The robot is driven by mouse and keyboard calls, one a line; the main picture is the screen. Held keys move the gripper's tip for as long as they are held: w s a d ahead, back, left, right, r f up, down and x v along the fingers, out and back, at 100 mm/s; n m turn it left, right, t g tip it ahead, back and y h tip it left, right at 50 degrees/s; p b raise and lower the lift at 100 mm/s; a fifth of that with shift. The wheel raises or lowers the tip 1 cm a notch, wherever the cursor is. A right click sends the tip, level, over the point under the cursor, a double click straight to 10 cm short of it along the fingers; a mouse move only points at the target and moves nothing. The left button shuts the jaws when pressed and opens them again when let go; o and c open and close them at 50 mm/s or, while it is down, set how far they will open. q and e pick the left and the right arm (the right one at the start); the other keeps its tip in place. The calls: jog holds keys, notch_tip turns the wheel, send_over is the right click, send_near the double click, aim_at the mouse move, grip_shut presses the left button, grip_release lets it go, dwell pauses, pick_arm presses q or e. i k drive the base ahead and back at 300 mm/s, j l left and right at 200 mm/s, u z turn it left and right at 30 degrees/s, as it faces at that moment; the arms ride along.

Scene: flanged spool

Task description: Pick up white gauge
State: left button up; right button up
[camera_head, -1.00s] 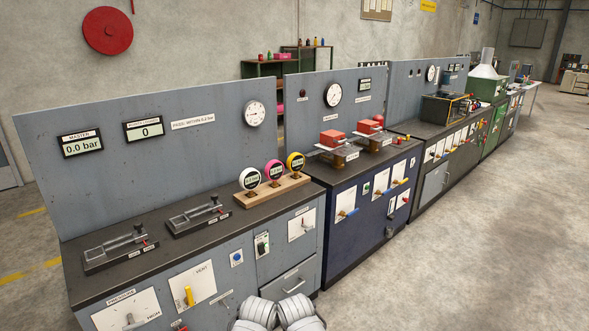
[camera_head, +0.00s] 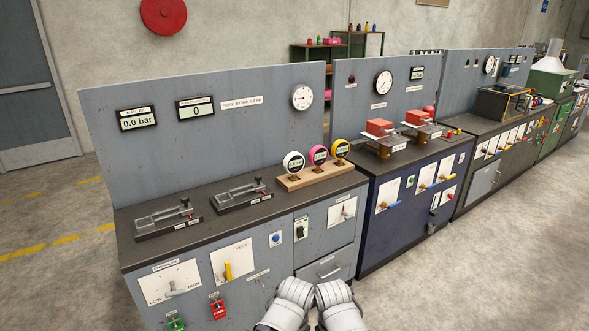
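The white gauge (camera_head: 293,163) is round with a dark display. It stands upright at the left end of a row of gauges on a wooden stand (camera_head: 320,177). The pink gauge (camera_head: 318,154) is beside it in the middle, and the yellow gauge (camera_head: 341,149) is at the right end. The stand rests on the dark top of the nearest grey bench. Only pale rounded links of my own arms show at the bottom centre. Neither gripper shows, and nothing is touching the white gauge.
Two metal fixtures with levers, a left one (camera_head: 168,219) and a right one (camera_head: 243,194), lie on the bench top (camera_head: 215,222) left of the stand. A grey back panel (camera_head: 225,140) rises behind. A blue bench (camera_head: 415,190) adjoins on the right. Open floor (camera_head: 520,240) lies at the right.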

aim_at(293, 162)
jog(key=i+l, duration=0.15)
jog(key=i, duration=0.35)
jog(key=i+l, duration=0.1)
jog(key=i, duration=0.45)
jog(key=i+l+u, duration=0.1)
jog(key=i, duration=0.4)
